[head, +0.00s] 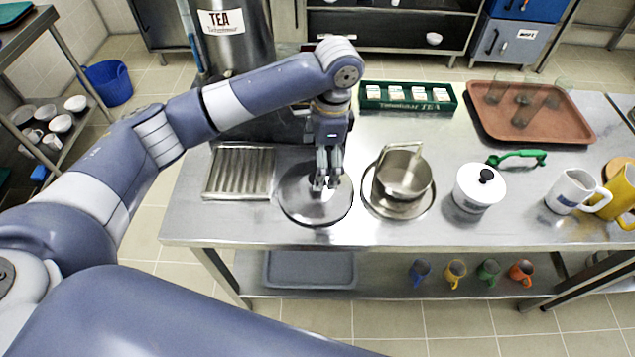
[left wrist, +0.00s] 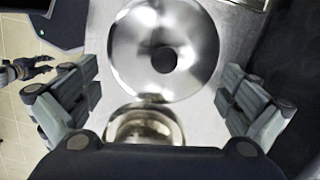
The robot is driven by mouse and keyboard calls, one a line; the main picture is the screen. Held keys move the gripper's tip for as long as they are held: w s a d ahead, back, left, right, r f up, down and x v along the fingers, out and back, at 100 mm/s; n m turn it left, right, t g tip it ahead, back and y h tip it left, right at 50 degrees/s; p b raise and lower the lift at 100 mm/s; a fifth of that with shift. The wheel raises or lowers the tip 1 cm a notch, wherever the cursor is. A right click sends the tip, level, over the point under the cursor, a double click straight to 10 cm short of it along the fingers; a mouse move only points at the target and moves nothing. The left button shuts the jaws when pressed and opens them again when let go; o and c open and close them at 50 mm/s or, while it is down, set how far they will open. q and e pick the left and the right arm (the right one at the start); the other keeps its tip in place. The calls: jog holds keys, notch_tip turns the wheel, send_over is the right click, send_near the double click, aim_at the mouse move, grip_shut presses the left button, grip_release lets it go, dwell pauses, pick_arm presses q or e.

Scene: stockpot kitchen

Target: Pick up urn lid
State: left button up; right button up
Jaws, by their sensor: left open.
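The urn lid, a round shiny metal disc (head: 297,203), lies flat on the steel counter at the front left. Its black knob (left wrist: 164,59) shows near the middle of the lid (left wrist: 135,45) in the left wrist view. My left gripper (head: 325,184) points down over the lid with its fingers apart and nothing between them. In the left wrist view its fingers (left wrist: 160,100) frame the space below the knob. In the head view the fingers hide the knob. A small dark gripper (left wrist: 25,70), seemingly my right one, shows at the left wrist view's edge; its opening is unclear.
A metal pot (head: 403,178) stands on a round plate close to the lid's right. A ridged metal tray (head: 238,172) lies to its left. The TEA urn (head: 232,40) stands behind. A white lidded pot (head: 478,190), green box (head: 408,104) and brown tray (head: 480,122) are farther right.

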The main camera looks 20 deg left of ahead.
pick_arm(q)
notch_tip(320, 180, down, 3)
jog(key=shift+w+a+r, duration=0.1)
jog(key=shift+a+r, duration=0.05)
jog(key=shift+r, duration=0.05)
pick_arm(e)
jog(key=s+g, duration=0.1)
jog(key=s, duration=0.4)
pick_arm(q)
jog(key=f+p, duration=0.1)
jog(key=f, duration=0.3)
jog(key=shift+w+a+f+p, duration=0.1)
jog(key=shift+a+f+p, duration=0.1)
jog(key=shift+p, duration=0.2)
jog(key=shift+f, duration=0.3)
jog(key=c, duration=2)
grip_shut()
jog(key=shift+s, duration=0.2)
pick_arm(e)
jog(key=shift+w+r+t, duration=0.2)
jog(key=shift+w+r, duration=0.3)
jog(key=shift+w, duration=0.4)
jog(key=shift+w+r+t, duration=0.2)
jog(key=shift+w+r, duration=0.25)
jog(key=shift+w, duration=0.4)
